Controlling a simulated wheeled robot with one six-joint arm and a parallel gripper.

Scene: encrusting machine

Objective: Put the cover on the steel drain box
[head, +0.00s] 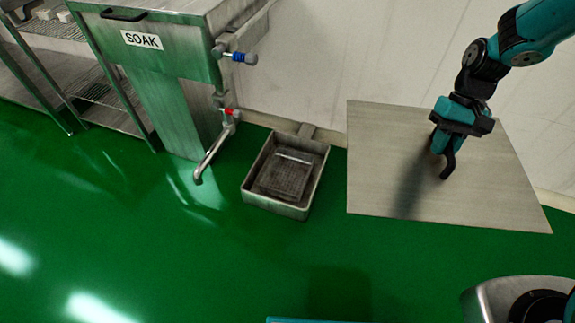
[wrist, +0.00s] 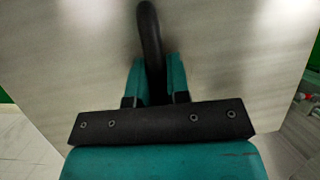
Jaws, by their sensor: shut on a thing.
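The cover is a flat, pale grey metal plate (head: 490,190) with a curved black handle (head: 449,165). My gripper (head: 443,142) is shut on this handle; the wrist view shows the teal fingers (wrist: 155,82) either side of the black handle (wrist: 149,30), with the cover (wrist: 230,60) filling most of the view beyond. The steel drain box (head: 277,208) stands open on the floor left of the cover, with a dark mesh basket or grate inside. The cover is beside the box, not over it. Its height above the floor is hard to tell.
A steel soak tank (head: 170,65) stands left of the box. Its drain pipe (head: 212,155), with a red-handled valve (head: 229,112), hangs close to the box's left side. A white wall (head: 320,60) is behind. Green floor (head: 150,240) in front is clear.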

